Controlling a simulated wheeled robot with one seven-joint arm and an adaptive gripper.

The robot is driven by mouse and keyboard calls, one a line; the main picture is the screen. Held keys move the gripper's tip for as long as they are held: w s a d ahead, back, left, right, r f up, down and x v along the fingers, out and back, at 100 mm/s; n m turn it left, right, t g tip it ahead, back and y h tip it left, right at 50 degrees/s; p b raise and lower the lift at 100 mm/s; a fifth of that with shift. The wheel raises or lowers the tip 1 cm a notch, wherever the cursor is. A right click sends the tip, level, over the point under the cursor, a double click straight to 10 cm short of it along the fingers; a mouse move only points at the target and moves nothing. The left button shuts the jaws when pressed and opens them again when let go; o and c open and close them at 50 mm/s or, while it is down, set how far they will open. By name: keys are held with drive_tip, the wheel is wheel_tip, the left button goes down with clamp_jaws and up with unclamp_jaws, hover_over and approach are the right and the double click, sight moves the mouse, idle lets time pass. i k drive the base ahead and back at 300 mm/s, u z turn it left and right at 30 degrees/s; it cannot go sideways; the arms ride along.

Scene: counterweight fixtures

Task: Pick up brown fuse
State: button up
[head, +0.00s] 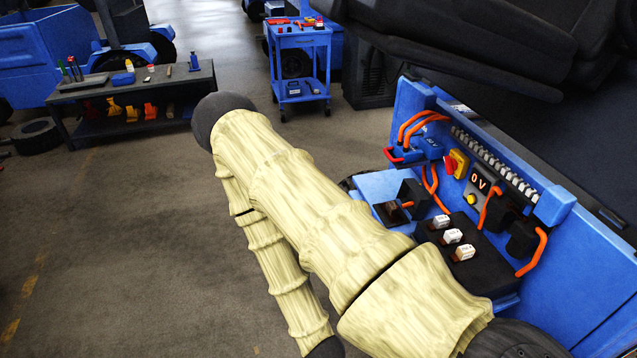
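An open blue equipment compartment (590,262) is at the right of the head view. Three small white fuse-like blocks (453,236) with reddish-brown edges sit in a row on a black block there. A dark brown-black piece (391,213) lies left of them on a blue surface, beside a black box (413,193). I cannot tell for certain which piece is the brown fuse. My gripper is not in view.
A blue cart (300,65) and a dark bench (135,125) stand behind. The floor at left is clear.

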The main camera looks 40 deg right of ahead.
sight(392, 209)
drive_tip(key=u, duration=0.7)
drive_tip(key=i, duration=1.35)
drive_tip(key=z, duration=2.1)
